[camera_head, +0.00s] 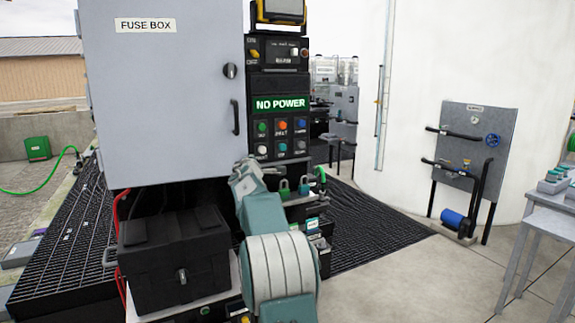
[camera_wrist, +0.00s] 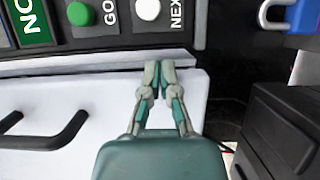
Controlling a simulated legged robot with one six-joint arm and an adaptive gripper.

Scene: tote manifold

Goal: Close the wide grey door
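The wide grey door (camera_head: 175,90), labelled FUSE BOX, fills the upper left of the head view. It has a round lock and a dark handle (camera_head: 236,117) near its right edge. The door (camera_wrist: 60,100) and its handle (camera_wrist: 45,138) also show turned sideways in the wrist view. I cannot tell whether the door sits fully flush. My gripper (camera_head: 243,165) is at the door's lower right corner. In the wrist view my gripper (camera_wrist: 160,66) has its fingertips together at the door's edge, with nothing visible between them. Whether they touch the door is unclear.
A control panel (camera_head: 278,104) reading NO POWER stands just right of the door. A black box (camera_head: 175,255) sits below the door, with red cables beside it. Padlocks (camera_head: 293,188) hang near my gripper. Open floor (camera_head: 400,270) lies to the right.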

